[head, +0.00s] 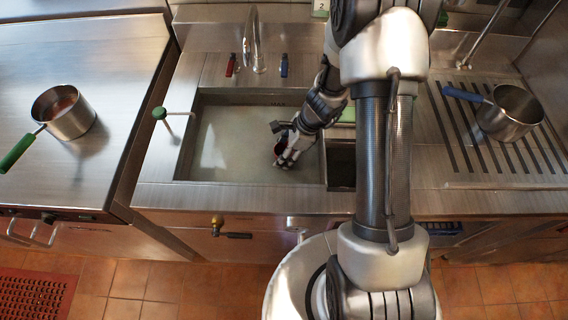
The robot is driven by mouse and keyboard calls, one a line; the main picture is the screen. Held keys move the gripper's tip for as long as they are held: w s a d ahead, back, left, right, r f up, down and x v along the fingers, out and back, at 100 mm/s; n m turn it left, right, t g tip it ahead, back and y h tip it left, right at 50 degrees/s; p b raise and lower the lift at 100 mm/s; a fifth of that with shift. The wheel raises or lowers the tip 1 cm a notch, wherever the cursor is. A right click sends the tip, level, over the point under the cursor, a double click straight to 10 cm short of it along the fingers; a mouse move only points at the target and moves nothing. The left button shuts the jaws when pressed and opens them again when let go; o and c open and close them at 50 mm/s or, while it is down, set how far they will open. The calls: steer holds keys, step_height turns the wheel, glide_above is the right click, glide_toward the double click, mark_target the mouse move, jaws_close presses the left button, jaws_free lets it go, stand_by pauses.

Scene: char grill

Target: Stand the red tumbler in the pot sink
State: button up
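The pot sink (222,150) is a wide steel basin let into the counter, left of my arm. My gripper (284,158) is over the right part of this basin, fingers pointing down. A small dark red patch, apparently the red tumbler (278,150), shows right at the fingers. Most of it is hidden by my gripper. I cannot tell whether the fingers are closed on it or whether it touches the basin floor.
A faucet (254,50) with red and blue handles stands behind the basin. A green-knobbed lever (160,113) is at its left edge. A smaller basin (341,165) lies right of it. Pots stand on the left counter (72,118) and ribbed drainboard (508,118). The basin's left side is clear.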

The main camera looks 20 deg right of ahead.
step_height(320, 180, down, 4)
steer(key=shift+f+b, duration=0.25)
steer(key=shift+b, duration=0.8)
steer(key=shift+r, duration=0.1)
steer(key=o, duration=0.6)
steer(key=shift+f, duration=0.2)
steer(key=o, duration=0.4)
steer(key=shift+o, duration=0.2)
steer(key=shift+r, duration=0.15)
